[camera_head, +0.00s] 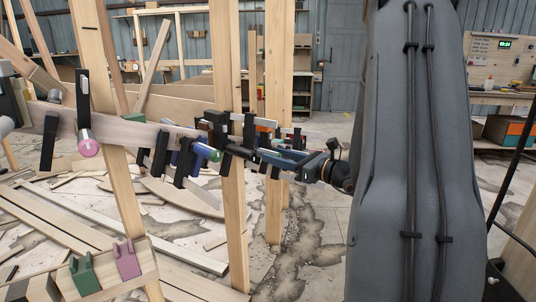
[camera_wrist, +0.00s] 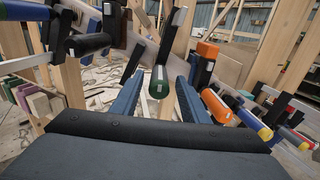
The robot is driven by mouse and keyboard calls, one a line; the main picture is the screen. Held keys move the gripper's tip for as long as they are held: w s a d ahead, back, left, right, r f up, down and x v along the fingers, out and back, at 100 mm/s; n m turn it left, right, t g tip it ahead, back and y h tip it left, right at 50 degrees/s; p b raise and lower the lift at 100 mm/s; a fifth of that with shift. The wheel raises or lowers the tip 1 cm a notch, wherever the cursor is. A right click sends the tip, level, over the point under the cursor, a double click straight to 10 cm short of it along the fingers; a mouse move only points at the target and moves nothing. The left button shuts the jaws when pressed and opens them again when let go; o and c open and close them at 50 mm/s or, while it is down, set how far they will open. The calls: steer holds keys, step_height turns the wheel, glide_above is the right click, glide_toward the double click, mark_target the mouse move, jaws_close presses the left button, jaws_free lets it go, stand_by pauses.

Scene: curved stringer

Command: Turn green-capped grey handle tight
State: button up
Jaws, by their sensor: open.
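A green-capped handle (camera_wrist: 158,82) shows end-on near the middle of the wrist view, with a dark clamp bar above it. Its body behind the cap is mostly hidden, so its grey shows little. My gripper (camera_wrist: 159,93) is open, with one blue finger on each side of the cap in the picture. I see no clear contact, and cannot tell how deep the cap sits between the fingers. In the head view my gripper (camera_head: 272,156) points left at the clamp row; which handle it faces is hard to tell there.
Orange (camera_wrist: 216,106) and yellow-capped blue (camera_wrist: 251,122) handles stand close on the right, a black handle (camera_wrist: 88,45) on the left. In the head view a pink-capped grey handle (camera_head: 88,143) and a green-capped blue one (camera_head: 207,152) hang along the curved board (camera_head: 125,131). Upright posts (camera_head: 233,200) stand nearby.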

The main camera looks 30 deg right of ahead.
steer(key=shift+v, duration=1.4)
steer(key=p+v, duration=0.3)
steer(key=v, duration=0.6)
